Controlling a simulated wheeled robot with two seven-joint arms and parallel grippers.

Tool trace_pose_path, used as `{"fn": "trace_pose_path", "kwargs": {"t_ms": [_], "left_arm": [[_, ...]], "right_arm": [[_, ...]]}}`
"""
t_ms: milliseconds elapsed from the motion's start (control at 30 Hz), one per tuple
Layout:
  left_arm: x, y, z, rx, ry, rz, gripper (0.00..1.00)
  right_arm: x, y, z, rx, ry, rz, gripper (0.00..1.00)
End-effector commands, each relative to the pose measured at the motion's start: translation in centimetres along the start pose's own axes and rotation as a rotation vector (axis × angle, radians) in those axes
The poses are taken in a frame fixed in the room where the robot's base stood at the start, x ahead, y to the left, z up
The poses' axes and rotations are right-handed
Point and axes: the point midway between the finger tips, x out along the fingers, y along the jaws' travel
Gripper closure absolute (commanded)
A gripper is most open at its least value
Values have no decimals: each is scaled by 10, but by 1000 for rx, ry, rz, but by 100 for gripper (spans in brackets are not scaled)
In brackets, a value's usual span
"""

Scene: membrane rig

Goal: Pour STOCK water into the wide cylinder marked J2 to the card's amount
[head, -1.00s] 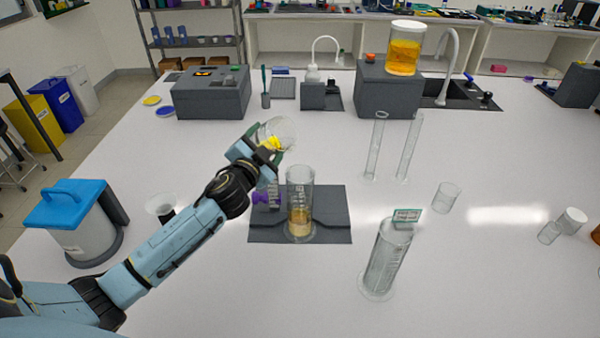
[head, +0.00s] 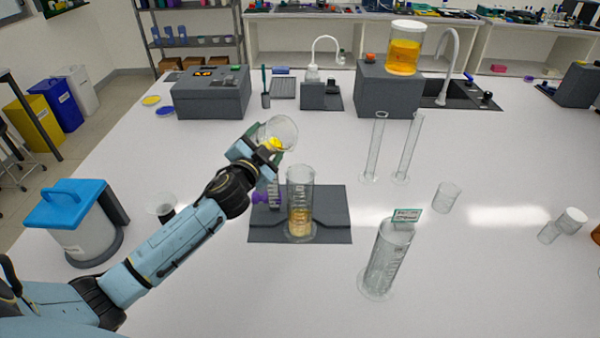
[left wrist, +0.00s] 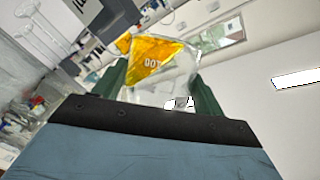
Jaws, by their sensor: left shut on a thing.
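My left gripper (head: 262,153) is shut on a clear glass beaker (head: 277,132) that is tilted and holds some yellow-orange liquid. In the left wrist view the beaker (left wrist: 160,68) sits between the green fingers, its liquid slanted to one side. The beaker is above and a little left of a wide clear cylinder (head: 300,190), which stands upright on a dark grey mat (head: 333,208) with amber liquid in its lower part. The cylinder's mark is not readable. A lidded jar of orange liquid (head: 404,55) stands on a grey block. My right gripper is not in view.
Two thin cylinders (head: 376,148) and a small beaker (head: 446,197) stand right of the mat. A blue-lidded bin (head: 85,220) is at left.

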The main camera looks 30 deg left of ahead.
Motion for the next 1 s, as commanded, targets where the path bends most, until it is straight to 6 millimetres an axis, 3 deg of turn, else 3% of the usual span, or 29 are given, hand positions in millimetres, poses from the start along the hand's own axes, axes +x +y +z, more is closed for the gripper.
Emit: {"fn": "trace_pose_path", "kwargs": {"t_ms": [367, 800, 1000], "left_arm": [[0, -2, -2, -24, -8, 9, 62], [1, -9, -7, -196, -70, 80, 62], [6, -5, 10, -326, -114, 134, 62]], "right_arm": [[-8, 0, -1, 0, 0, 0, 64], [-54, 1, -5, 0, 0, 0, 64], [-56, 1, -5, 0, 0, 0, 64]]}}
